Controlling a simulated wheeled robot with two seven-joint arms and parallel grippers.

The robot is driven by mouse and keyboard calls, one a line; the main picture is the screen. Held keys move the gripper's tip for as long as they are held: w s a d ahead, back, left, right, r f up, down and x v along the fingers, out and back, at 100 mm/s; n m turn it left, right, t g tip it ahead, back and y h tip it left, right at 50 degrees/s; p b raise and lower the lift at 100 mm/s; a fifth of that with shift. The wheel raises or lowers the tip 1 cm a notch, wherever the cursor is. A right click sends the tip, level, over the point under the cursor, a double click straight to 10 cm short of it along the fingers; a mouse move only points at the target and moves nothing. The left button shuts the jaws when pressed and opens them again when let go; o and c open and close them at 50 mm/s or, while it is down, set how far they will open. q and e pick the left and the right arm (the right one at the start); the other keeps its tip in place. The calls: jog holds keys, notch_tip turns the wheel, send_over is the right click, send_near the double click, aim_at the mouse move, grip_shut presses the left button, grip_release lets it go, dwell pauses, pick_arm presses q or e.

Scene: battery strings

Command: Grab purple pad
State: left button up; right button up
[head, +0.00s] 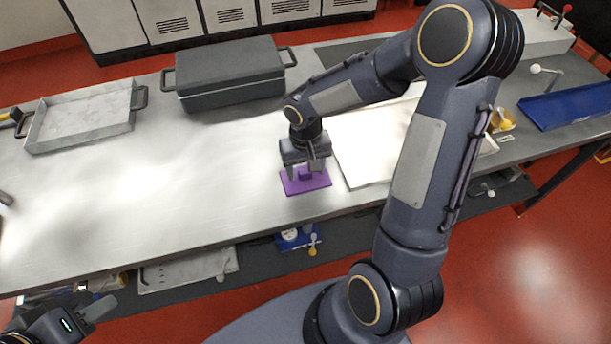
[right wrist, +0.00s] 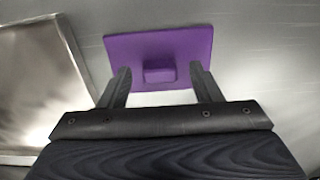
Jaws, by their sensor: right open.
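The purple pad (head: 318,185) lies flat on the metal bench near its front edge. It has a small raised purple block as a handle, which shows between my fingers in the right wrist view (right wrist: 160,73). My right gripper (head: 306,172) is over the pad, pointing down. In the right wrist view my right gripper (right wrist: 162,82) is open, with one finger on each side of the handle and a gap on both sides. My left gripper (head: 95,312) is low at the left, away from the bench top; its jaws are unclear.
A dark lidded box (head: 230,85) stands behind, and a grey tray (head: 82,125) lies at the left. A pale flat tray (head: 365,150) is just right of the pad. A blue tray (head: 570,105) is at the far right. The bench left of the pad is clear.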

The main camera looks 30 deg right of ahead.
jog(key=shift+c, duration=0.5)
jog(key=c, duration=1)
